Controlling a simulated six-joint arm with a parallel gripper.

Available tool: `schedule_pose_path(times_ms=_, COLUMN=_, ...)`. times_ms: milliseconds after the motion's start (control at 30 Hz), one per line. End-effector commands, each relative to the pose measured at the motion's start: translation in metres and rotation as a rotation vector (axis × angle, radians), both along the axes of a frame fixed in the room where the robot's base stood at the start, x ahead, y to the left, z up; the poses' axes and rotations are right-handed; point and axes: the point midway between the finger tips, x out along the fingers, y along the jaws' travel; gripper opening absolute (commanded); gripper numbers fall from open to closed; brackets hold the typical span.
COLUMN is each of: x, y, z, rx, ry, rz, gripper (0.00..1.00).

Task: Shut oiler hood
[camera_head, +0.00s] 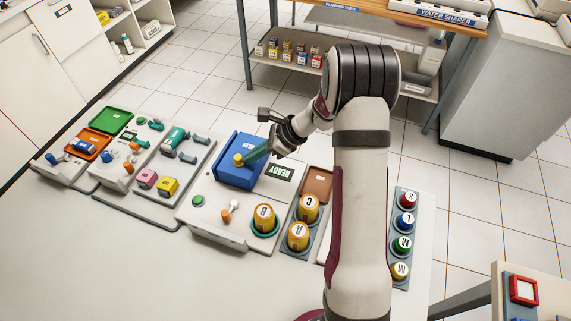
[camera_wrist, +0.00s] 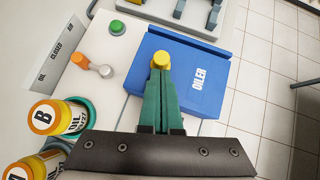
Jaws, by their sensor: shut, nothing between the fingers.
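The blue oiler hood (camera_head: 240,175) sits low over its unit on the bench, its top face showing. It also shows in the wrist view (camera_wrist: 200,85), with the label OILER and a yellow knob (camera_wrist: 160,60) near its left edge. My gripper (camera_head: 250,157) is shut and empty, its green fingers pressed together. In the wrist view the fingertips (camera_wrist: 161,72) are right at the yellow knob; they hide its lower side, and I cannot tell whether they touch it.
A READY display (camera_head: 281,173) is beside the hood. A green button (camera_head: 198,201) and an orange-tipped lever (camera_head: 233,206) are in front. Oil bottles marked B (camera_head: 265,218), C (camera_head: 308,208) and A (camera_head: 298,237) stand to the right. The front bench surface is clear.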

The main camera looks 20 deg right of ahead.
Motion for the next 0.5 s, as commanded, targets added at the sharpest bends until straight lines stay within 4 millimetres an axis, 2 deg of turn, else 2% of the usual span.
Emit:
schedule_pose_path(times_ms=167, x=0.0078, y=0.0092, z=0.0003, rx=0.001, ry=-0.001, rz=0.000, gripper=0.00)
schedule_pose_path(times_ms=500, x=0.0080, y=0.0089, z=0.0011, rx=0.006, ry=-0.001, rz=-0.001, gripper=0.00)
